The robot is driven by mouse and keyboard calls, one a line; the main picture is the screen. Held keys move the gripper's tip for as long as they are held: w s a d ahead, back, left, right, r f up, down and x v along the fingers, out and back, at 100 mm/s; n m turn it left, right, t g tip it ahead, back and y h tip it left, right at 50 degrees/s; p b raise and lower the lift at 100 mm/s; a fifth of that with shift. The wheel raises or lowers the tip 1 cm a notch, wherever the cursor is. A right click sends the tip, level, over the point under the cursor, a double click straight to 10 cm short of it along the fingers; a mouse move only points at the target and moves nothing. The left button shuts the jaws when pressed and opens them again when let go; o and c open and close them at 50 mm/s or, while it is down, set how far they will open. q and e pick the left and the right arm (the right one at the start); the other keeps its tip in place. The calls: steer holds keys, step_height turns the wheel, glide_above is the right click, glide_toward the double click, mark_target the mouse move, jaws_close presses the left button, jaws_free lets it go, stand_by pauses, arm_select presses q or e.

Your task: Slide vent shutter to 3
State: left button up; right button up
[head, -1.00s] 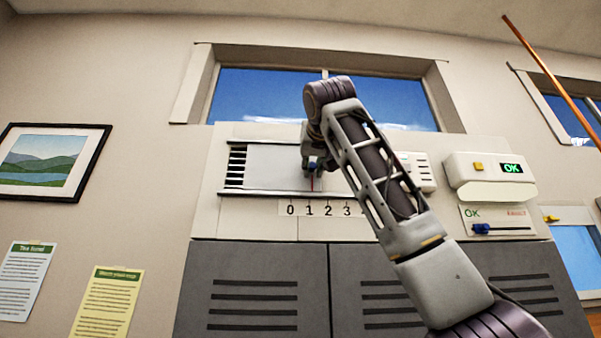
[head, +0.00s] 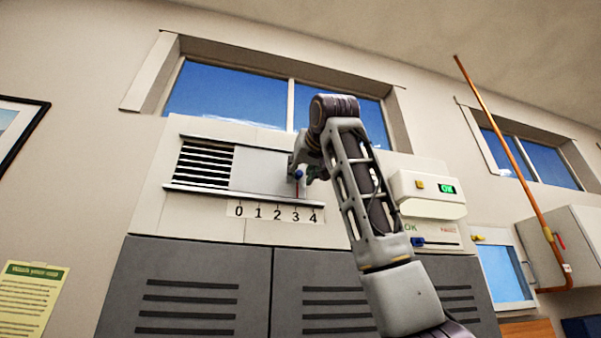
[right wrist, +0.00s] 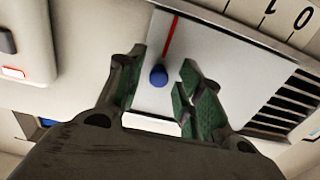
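The vent shutter is a plain pale panel (head: 257,171) in a wall-mounted slide frame, with dark slats (head: 205,164) open on its left. Its blue knob (head: 299,174) has a red pointer below it, which stands at about 3 on the 0–4 scale (head: 276,212). My right gripper (head: 302,166) is at the knob. In the right wrist view the blue knob (right wrist: 158,76) sits between the parted green-padded fingers (right wrist: 163,82), with gaps seen on both sides. Contact with the knob cannot be told. My left gripper is not in view.
Right of the vent is a white box (head: 428,195) with a yellow button and a green OK display. Below it is a slider with a blue knob (head: 432,242). Grey slatted cabinets (head: 195,285) stand below. A copper pipe (head: 510,150) runs at the right.

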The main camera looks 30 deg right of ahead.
steer(key=shift+f, duration=0.1)
stand_by(0.3)
steer(key=v, duration=1.2)
stand_by(0.6)
